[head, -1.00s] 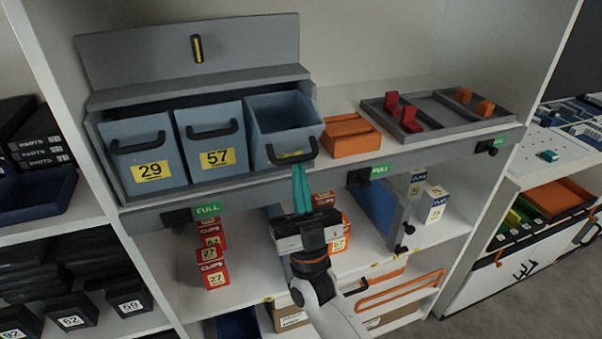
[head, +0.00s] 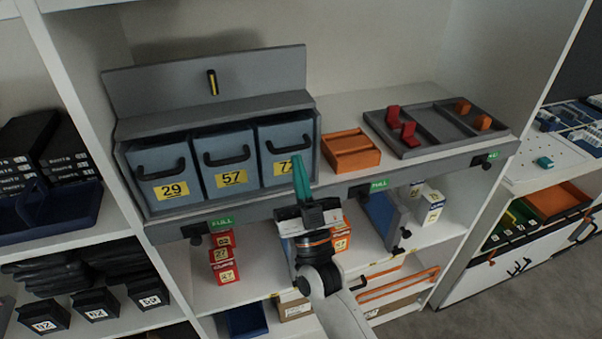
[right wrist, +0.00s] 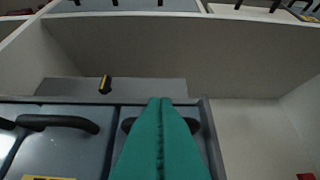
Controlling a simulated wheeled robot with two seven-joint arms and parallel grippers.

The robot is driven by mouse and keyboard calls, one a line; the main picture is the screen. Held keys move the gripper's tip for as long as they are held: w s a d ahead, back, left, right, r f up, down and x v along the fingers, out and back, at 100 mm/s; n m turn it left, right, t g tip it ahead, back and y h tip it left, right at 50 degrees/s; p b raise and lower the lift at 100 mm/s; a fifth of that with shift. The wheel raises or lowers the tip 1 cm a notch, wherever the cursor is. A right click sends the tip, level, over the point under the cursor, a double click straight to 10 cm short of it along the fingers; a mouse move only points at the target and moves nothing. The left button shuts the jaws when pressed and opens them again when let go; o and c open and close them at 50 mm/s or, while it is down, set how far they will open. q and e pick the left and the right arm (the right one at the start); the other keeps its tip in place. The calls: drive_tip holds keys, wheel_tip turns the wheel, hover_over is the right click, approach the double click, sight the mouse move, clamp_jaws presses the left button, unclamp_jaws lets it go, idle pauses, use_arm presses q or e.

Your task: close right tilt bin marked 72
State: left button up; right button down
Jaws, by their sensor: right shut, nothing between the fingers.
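The right tilt bin marked 72 (head: 287,148) is a blue-grey bin with a black handle and a yellow label, partly covered by my gripper. Its front now stands about flush with the bins marked 57 (head: 222,158) and 29 (head: 161,170) in the grey housing (head: 131,192). My right gripper (head: 300,170), with teal fingers, is shut and empty, its tips in front of the label. In the right wrist view the fingers (right wrist: 160,140) cover the middle of the bin's handle (right wrist: 192,125); I cannot tell if they touch it. My left gripper is not in view.
An orange tray (head: 351,163) and a grey divided tray (head: 405,152) with red and orange blocks stand right of the housing. Small red boxes (head: 226,272) stand on the shelf below. Green-labelled clamps line the shelf edge.

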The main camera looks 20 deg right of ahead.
drive_tip(key=shift+w+r, duration=0.35)
drive_tip(key=shift+w, duration=0.05)
drive_tip(key=shift+w, duration=0.15)
drive_tip(key=shift+r, duration=0.1)
idle(0.5)
